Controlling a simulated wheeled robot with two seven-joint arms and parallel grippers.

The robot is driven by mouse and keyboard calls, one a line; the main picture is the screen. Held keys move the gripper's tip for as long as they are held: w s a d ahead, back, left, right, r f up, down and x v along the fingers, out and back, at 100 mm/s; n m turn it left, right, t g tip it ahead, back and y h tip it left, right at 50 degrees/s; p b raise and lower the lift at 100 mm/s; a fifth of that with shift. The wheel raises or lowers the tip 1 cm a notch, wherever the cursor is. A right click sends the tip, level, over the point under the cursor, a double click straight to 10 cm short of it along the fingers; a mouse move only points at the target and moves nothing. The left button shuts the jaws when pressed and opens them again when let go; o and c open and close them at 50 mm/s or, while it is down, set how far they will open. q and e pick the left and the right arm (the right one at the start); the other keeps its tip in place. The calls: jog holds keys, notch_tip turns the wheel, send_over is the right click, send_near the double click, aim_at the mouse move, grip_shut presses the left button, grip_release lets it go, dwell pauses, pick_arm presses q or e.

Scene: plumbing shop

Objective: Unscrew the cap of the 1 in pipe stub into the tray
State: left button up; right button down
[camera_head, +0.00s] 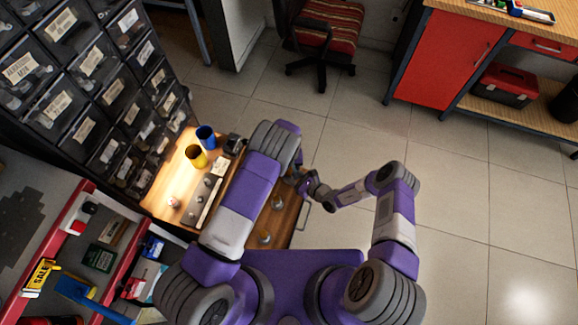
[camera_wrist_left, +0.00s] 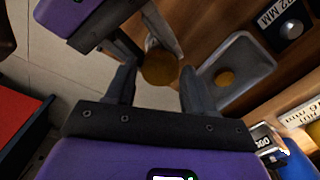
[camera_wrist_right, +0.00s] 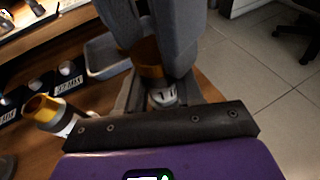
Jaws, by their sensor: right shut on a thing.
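The pipe stub (camera_wrist_right: 163,97) is pale metal with a brass cap (camera_wrist_right: 150,62) at its end. My right gripper (camera_wrist_right: 163,92) is shut on the stub. In the left wrist view the brass cap (camera_wrist_left: 160,68) shows between the fingertips of my left gripper (camera_wrist_left: 159,72). Those fingers are spread on both sides of the cap, with gaps visible. The grey tray (camera_wrist_left: 258,61) lies beside them, with a round brass piece (camera_wrist_left: 225,78) in it. The tray also shows in the right wrist view (camera_wrist_right: 100,70). In the head view my left arm hides much of the work area.
Another pale stub with a brass end (camera_wrist_right: 40,108) is at the left in the right wrist view. Labelled holders (camera_wrist_right: 68,80) stand near the tray. Blue (camera_head: 206,136) and yellow (camera_head: 196,156) cups stand on the wooden bench, beside a drawer cabinet (camera_head: 90,90). Open floor lies right.

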aim_at(289, 170)
pick_arm(q)
jog(key=c, duration=0.8)
jog(key=n, duration=0.2)
jog(key=shift+n, duration=0.4)
jog(key=shift+r, duration=0.25)
jog(key=shift+r, duration=0.9)
jog(key=shift+r, duration=2)
pick_arm(e)
jog(key=c, duration=0.6)
grip_release()
jog(key=shift+c, duration=0.2)
